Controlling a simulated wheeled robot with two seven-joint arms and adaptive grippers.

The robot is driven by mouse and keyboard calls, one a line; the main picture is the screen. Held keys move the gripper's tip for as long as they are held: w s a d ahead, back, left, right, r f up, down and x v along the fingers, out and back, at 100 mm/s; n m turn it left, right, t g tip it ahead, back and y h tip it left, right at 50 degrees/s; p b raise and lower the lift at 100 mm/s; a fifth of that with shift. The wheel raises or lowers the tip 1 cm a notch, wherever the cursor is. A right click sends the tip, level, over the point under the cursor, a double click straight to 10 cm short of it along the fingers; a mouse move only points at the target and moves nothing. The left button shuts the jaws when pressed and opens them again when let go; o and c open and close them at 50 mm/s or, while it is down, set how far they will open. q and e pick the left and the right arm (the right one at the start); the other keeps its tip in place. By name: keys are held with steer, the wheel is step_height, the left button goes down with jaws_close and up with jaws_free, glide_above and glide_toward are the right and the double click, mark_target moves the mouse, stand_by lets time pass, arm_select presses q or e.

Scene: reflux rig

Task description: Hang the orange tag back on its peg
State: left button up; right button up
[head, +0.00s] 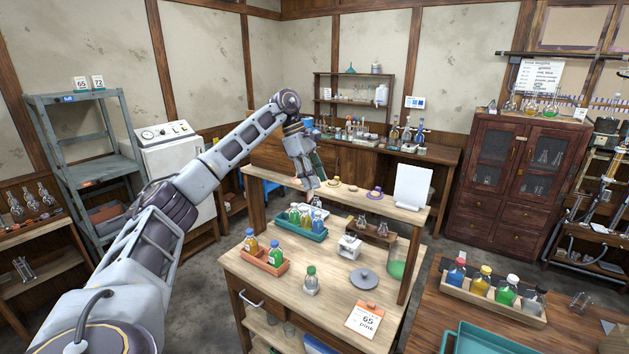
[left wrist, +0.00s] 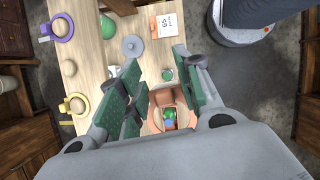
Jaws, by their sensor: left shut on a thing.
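My left gripper (head: 312,178) hangs above the left part of the workbench's raised shelf. In the left wrist view its green-padded fingers (left wrist: 160,95) are shut on the orange tag (left wrist: 157,100), a ring-like piece largely hidden by the fingers. A purple tag (left wrist: 63,27) and a yellow tag (left wrist: 75,103) lie around round beige pegs on the shelf; they also show in the head view, purple (head: 375,193) and yellow (head: 333,182). Between them stands a bare beige peg (left wrist: 58,67), apart from the gripper. My right gripper is not in view.
Below are an orange bottle tray (head: 265,262), a teal bottle tray (head: 303,231), a green-stoppered flask (head: 311,283), a grey lid (head: 364,279) and a card (head: 364,320). A white panel (head: 412,187) stands at the shelf's right end. The workbench's front middle has free room.

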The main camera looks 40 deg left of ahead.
arm_select(q)
steer(key=n+t+y, duration=0.1)
steer(key=n, duration=0.4)
steer(key=n+t+y, duration=0.1)
steer(key=n+y, duration=0.1)
steer(key=n, duration=0.3)
steer(key=r+n+t+y, duration=0.1)
steer(key=n, duration=0.4)
steer(key=shift+w+y, duration=0.3)
steer(key=shift+w, duration=0.1)
steer(key=shift+w+n, duration=0.2)
steer(key=shift+n, duration=0.4)
